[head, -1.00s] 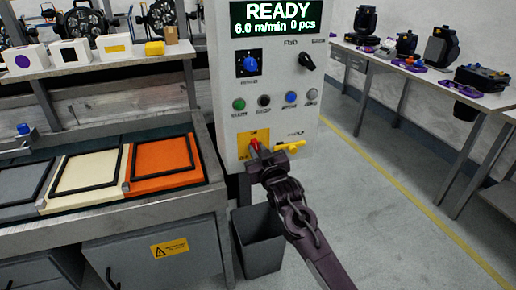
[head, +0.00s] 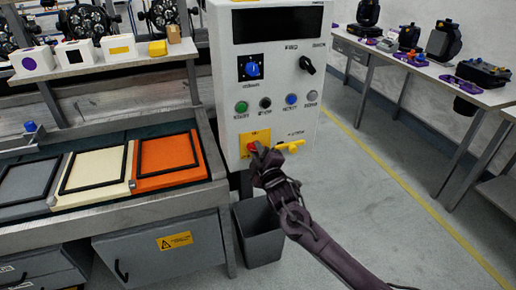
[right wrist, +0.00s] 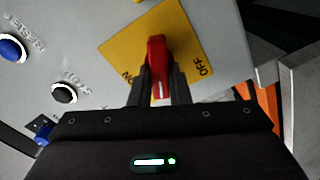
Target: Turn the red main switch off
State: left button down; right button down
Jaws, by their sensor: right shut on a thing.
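The red main switch (head: 252,146) sits on a yellow plate (head: 243,153) low on the grey control cabinet (head: 290,80). My right gripper (head: 258,152) is at the switch and covers part of it in the head view. In the right wrist view the red handle (right wrist: 157,60) stands between the two fingers (right wrist: 158,88), which are shut on it. The yellow plate (right wrist: 185,35) carries ON left of the handle and OFF right of it. The cabinet's display (head: 277,24) is dark. My left gripper is not in view.
Push buttons (head: 265,102), a blue knob (head: 252,68) and a black knob (head: 307,64) are above the switch. A dark bin (head: 260,230) stands below. The floor right of the cabinet is clear.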

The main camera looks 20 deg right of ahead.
jog(key=n+p, duration=0.1)
jog(key=n, duration=0.4)
jog(key=shift+f, duration=0.15)
jog(key=shift+n, duration=0.3)
dwell(0.3)
jog(key=c, duration=1.4)
grip_release()
jog(key=shift+o, duration=0.2)
jog(key=s, duration=0.7)
jog(key=shift+s, duration=0.4)
jog(key=shift+d, duration=0.1)
